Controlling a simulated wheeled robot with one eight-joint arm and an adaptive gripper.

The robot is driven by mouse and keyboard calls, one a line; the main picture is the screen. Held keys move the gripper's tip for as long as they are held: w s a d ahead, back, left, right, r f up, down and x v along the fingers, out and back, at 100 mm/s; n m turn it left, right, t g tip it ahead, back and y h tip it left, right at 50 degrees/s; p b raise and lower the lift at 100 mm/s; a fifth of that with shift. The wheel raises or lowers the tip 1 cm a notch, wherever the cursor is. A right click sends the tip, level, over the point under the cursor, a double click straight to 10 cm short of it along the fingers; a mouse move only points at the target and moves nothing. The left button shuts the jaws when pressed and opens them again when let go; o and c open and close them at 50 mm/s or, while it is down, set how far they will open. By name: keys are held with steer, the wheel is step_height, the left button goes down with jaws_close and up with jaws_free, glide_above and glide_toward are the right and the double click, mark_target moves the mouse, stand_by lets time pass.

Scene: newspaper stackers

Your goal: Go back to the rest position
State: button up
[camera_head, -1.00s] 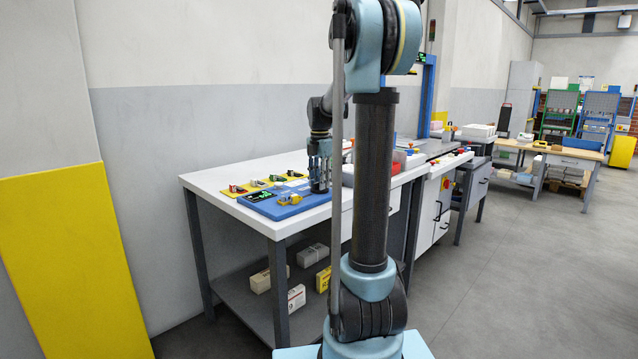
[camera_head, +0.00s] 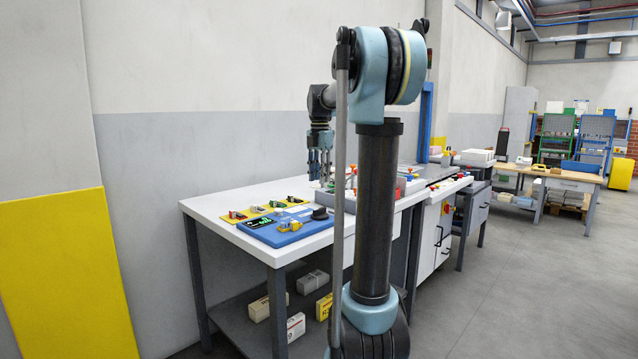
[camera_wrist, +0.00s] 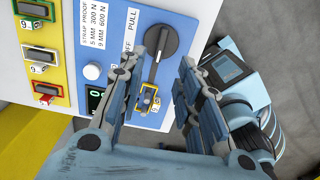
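My gripper (camera_head: 320,165) is raised above the white workbench (camera_head: 218,205), clear of its top. In the wrist view my gripper (camera_wrist: 160,75) has its fingers apart, with nothing held between them. Below it lies a blue strap-proof board (camera_head: 275,238), also in the wrist view (camera_wrist: 115,15). The board carries a black lever (camera_head: 320,213), a yellow clamp-like piece (camera_head: 291,225) and a small green-lit display (camera_head: 257,222). In the wrist view the black lever (camera_wrist: 158,48) and the yellow piece (camera_wrist: 149,100) show between the fingers, beyond them.
Several small buckles lie on coloured pads (camera_head: 236,217) behind the board. A grey tray (camera_head: 340,200) stands to its right, partly hidden by my arm. Boxes (camera_head: 259,308) lie on the lower shelf. A wall is behind the bench; open floor (camera_head: 500,290) is at right.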

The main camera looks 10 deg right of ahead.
steer(key=s+f+m+t, duration=0.1)
steer(key=s+f+m, duration=1.1)
steer(key=s, duration=0.5)
steer(key=s+f+m+t, duration=0.1)
steer(key=s+f+m, duration=1.2)
steer(key=s, duration=0.5)
step_height(320, 180, down, 2)
steer(key=shift+s+d+f, duration=0.1)
steer(key=shift+s+d, duration=0.1)
steer(key=shift+s, duration=0.1)
steer(key=shift+w+f, duration=0.15)
steer(key=shift+w, duration=0.3)
